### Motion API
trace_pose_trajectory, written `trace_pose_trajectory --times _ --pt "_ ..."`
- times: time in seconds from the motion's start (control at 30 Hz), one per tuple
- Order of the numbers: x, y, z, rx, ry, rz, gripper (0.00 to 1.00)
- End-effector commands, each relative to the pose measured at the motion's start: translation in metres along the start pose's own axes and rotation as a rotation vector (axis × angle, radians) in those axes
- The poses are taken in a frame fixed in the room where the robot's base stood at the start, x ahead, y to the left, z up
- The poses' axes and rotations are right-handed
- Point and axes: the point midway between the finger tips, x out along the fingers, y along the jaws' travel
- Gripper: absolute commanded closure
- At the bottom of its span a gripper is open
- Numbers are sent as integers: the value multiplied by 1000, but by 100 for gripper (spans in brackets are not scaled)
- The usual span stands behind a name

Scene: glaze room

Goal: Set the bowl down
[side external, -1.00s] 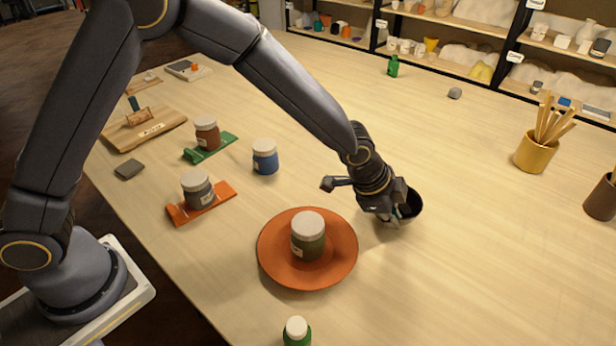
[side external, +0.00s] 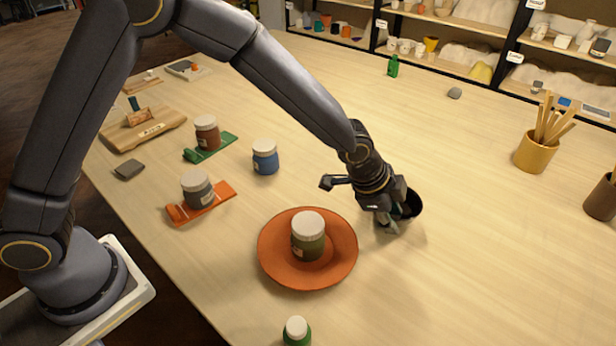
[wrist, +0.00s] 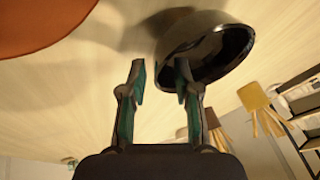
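The dark bowl (side external: 413,206) is at the right of my gripper in the side view, partly hidden behind it. In the wrist view the bowl (wrist: 212,30) shows its grey outside and dark glossy inside. My gripper (side external: 389,221) points down close to the table, beside the bowl. In the wrist view my gripper (wrist: 160,78) has its two fingers apart with a clear gap. The right finger overlaps the bowl's near rim, and the left finger stands clear of it. The bowl appears to rest on the table, but its underside contact is hidden.
An orange plate (side external: 338,262) bearing a green jar (side external: 308,238) is just left of my gripper. A blue jar (side external: 265,158) stands farther back. A yellow pot of sticks (side external: 536,153) stands at the right. The table between the bowl and that pot is clear.

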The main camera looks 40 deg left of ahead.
Motion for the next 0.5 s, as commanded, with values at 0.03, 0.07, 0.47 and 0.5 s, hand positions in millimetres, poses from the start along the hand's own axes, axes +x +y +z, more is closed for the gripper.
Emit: trace_pose_trajectory --times 0.03,0.07,0.47,0.5 --pt "-8 -1 0 -1 2 -2 69" --pt "-14 -1 -1 -1 2 -3 69" --pt "-98 -1 0 -1 1 -2 69" --pt "-103 -1 0 -1 1 -2 69"
